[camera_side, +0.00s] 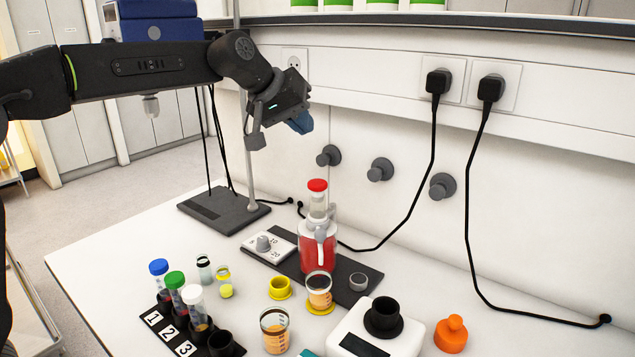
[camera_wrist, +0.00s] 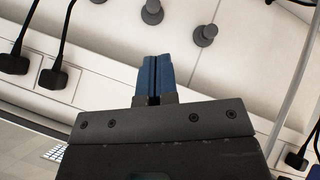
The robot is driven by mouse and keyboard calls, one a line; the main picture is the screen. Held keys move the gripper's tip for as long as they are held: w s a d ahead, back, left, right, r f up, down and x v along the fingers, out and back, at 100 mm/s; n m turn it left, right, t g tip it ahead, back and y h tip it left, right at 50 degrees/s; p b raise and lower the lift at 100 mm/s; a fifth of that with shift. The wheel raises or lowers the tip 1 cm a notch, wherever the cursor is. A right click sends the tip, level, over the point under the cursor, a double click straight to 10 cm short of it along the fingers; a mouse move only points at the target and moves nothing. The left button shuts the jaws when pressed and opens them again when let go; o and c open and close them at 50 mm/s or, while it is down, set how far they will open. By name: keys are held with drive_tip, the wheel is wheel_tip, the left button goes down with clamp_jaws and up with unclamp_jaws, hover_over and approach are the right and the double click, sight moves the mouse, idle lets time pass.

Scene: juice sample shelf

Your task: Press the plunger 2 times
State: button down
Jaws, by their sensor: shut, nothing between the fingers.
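The dispenser (camera_side: 318,250) is a clear bottle of red liquid with a spout, standing upright on a dark base. Its plunger has a red top (camera_side: 318,185) above a clear collar. A glass with orange contents (camera_side: 319,291) stands in front of it, by the spout. My gripper (camera_side: 301,122) is shut and empty, its blue fingers angled down and to the right. In the side view it is above the red top and slightly left, clearly apart from it. The wrist view shows the blue fingers (camera_wrist: 154,75) pressed together; the dispenser does not show there.
A dial box (camera_side: 270,245) sits left of the dispenser. A tube rack (camera_side: 190,330) with coloured caps, a white device (camera_side: 380,330) and an orange bottle (camera_side: 451,335) stand in front. Wall knobs (camera_side: 380,169) and cables are behind.

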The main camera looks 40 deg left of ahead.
sight(321, 180)
drive_tip(key=w, duration=0.3)
drive_tip(key=shift+w+d+n, duration=0.15)
drive_tip(key=shift+w+n, duration=0.1)
drive_tip(key=shift+n, duration=0.05)
drive_tip(key=shift+f, duration=0.15)
drive_tip(key=shift+f, duration=4.35)
drive_tip(key=shift+f, duration=0.15)
drive_tip(key=shift+f, duration=0.25)
drive_tip(key=shift+f, duration=1.1)
drive_tip(key=shift+r, duration=1.45)
